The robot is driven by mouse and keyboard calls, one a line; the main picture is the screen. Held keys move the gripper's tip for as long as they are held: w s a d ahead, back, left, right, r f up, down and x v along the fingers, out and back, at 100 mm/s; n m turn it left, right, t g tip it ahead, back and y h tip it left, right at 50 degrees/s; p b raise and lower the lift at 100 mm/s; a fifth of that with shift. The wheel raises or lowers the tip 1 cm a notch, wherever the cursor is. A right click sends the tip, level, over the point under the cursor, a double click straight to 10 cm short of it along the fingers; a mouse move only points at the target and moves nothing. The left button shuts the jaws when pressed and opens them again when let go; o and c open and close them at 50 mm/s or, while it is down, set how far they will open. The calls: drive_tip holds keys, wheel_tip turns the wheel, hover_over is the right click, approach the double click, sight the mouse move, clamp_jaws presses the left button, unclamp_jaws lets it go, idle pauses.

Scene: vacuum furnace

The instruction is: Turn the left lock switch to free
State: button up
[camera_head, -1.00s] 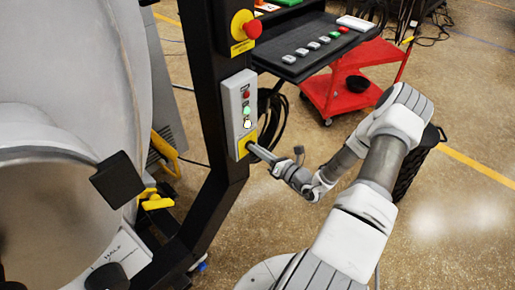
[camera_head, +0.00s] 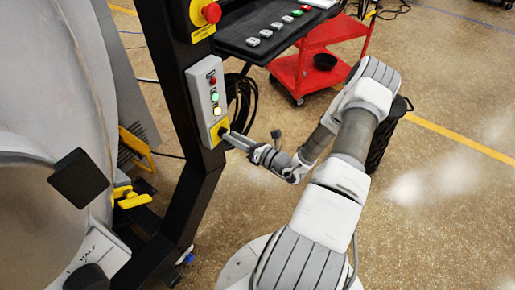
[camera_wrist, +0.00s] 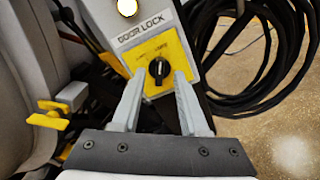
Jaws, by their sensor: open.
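The lock switch is a black knob (camera_wrist: 158,69) on a yellow plate (camera_wrist: 152,52) under the label "DOOR LOCK", seen in the wrist view. In the head view the yellow plate (camera_head: 217,130) is at the bottom of a grey control box (camera_head: 207,98) on a black post. My gripper (camera_wrist: 154,80) points at the plate with its two fingers apart, one on each side of the knob. It also shows in the head view (camera_head: 228,136), close to the plate. I cannot tell whether a finger touches the knob.
A red emergency button (camera_head: 211,13) sits above the box. Black coiled cables (camera_wrist: 262,50) hang right of it. The large grey furnace door (camera_head: 50,70) with a yellow handle (camera_head: 131,196) is at left. A red cart (camera_head: 315,65) stands behind.

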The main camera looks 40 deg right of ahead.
drive_tip(key=p+v, duration=0.1)
drive_tip(key=v, duration=1.5)
